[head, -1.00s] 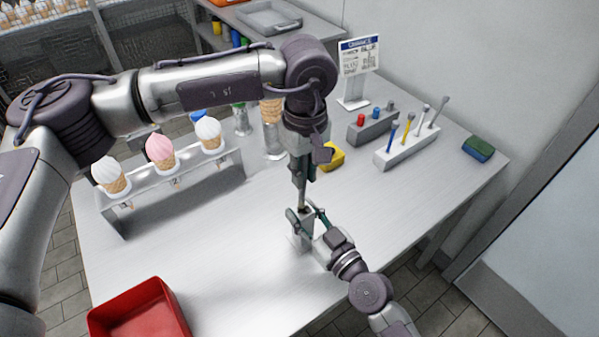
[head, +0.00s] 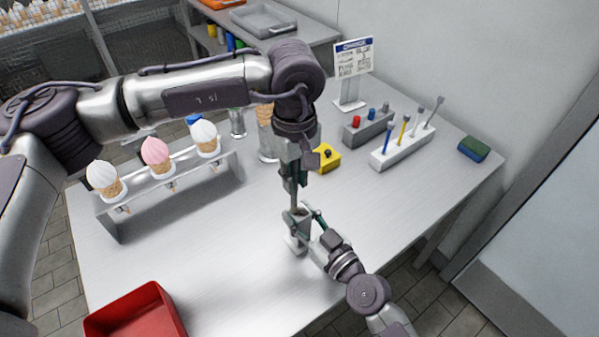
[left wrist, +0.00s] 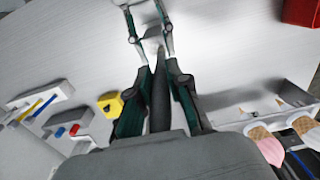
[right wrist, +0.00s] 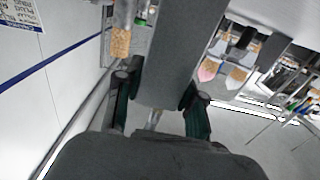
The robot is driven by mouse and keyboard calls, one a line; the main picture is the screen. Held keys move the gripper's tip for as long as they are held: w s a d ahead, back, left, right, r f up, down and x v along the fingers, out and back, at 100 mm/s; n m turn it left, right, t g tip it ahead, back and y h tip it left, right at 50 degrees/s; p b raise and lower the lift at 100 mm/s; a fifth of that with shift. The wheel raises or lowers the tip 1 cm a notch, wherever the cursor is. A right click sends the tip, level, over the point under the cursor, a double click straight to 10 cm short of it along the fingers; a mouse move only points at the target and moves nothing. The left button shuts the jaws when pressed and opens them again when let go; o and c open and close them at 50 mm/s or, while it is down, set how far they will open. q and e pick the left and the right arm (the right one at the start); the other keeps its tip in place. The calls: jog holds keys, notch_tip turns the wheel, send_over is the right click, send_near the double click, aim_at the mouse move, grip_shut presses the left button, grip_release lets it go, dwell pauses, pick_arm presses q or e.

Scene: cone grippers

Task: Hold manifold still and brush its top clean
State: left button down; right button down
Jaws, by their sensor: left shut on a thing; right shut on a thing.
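The manifold (head: 303,227) is a small grey upright block on a pale base on the table. My right gripper (head: 307,213) is shut on it from the front right. In the right wrist view the manifold (right wrist: 165,50) is a large grey block between the fingers. My left gripper (head: 294,180) is above it, pointing down, shut on a brush (head: 294,199). The brush's dark handle (left wrist: 159,95) shows between the fingers in the left wrist view. The brush's lower end is at the manifold's top; whether bristles touch is hidden.
A rack with ice cream cones (head: 180,188) stands left. A red tray (head: 135,315) is at the front left. A yellow block (head: 326,160), a tool holder (head: 405,150) and a green-blue sponge (head: 474,149) are right. The table's middle left is clear.

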dwell(0.4)
pick_arm(q)
jog(key=shift+w+d+f, duration=0.1)
jog(key=shift+w+d, duration=0.5)
jog(key=shift+d, duration=0.25)
jog(key=shift+a, duration=0.1)
jog(key=shift+s+a, duration=0.65)
jog(key=shift+a, duration=0.15)
jog(key=shift+w+d, duration=0.1)
jog(key=shift+d, duration=0.05)
jog(key=shift+w+d, duration=0.5)
jog(key=shift+d, duration=0.15)
